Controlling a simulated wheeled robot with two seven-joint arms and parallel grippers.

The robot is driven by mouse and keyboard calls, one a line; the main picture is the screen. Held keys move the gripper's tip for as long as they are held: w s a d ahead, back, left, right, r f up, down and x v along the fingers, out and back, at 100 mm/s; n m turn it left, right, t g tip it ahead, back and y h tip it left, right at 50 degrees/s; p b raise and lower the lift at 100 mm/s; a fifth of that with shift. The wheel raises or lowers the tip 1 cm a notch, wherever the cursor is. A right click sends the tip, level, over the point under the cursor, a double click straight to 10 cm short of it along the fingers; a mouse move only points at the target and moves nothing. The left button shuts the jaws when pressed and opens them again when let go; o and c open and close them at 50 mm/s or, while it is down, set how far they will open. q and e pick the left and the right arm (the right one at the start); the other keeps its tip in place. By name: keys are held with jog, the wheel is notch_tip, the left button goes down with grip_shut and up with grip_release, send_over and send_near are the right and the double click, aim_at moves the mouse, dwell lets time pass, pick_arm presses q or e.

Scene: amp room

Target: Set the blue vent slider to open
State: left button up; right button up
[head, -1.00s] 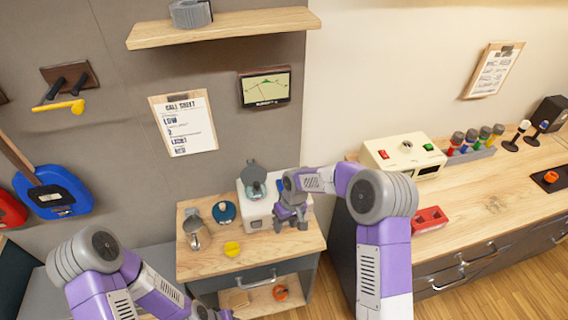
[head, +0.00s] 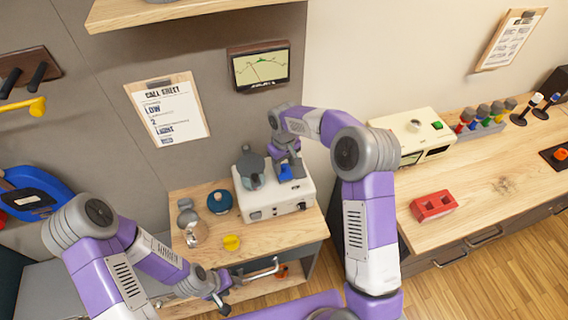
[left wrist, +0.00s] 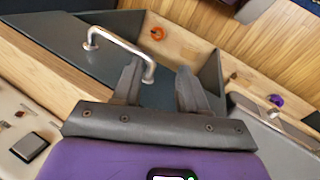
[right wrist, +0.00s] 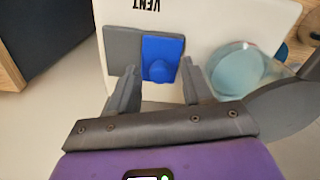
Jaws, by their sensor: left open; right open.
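The white machine (head: 275,203) stands on the wooden cabinet. Its blue vent slider (right wrist: 161,58) sits on a grey track (right wrist: 122,48), at the track's right end in the right wrist view, beside the upside-down VENT lettering. The slider also shows in the head view (head: 286,173). My right gripper (right wrist: 158,72) is open, its fingertips on either side of the slider's lower edge; I cannot tell whether they touch it. My left gripper (left wrist: 159,68) is open by the silver drawer handle (left wrist: 122,46), whose near end shows between its fingers. It also shows in the head view (head: 222,303).
A round glass lid (right wrist: 238,70) is close to my right gripper's right finger. An orange item (left wrist: 157,33) lies in the open drawer.

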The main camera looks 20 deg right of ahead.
aim_at(300, 168)
jog(key=shift+f, duration=0.25)
jog(key=shift+c, duration=0.5)
grip_shut()
jog(key=shift+d, duration=0.1)
jog(key=d, duration=0.5)
jog(key=shift+w+d+r, duration=0.1)
jog(key=shift+w+d, duration=0.05)
jog(key=shift+w, duration=0.05)
jog(key=shift+o, duration=0.5)
grip_release()
jog(key=shift+d, duration=0.1)
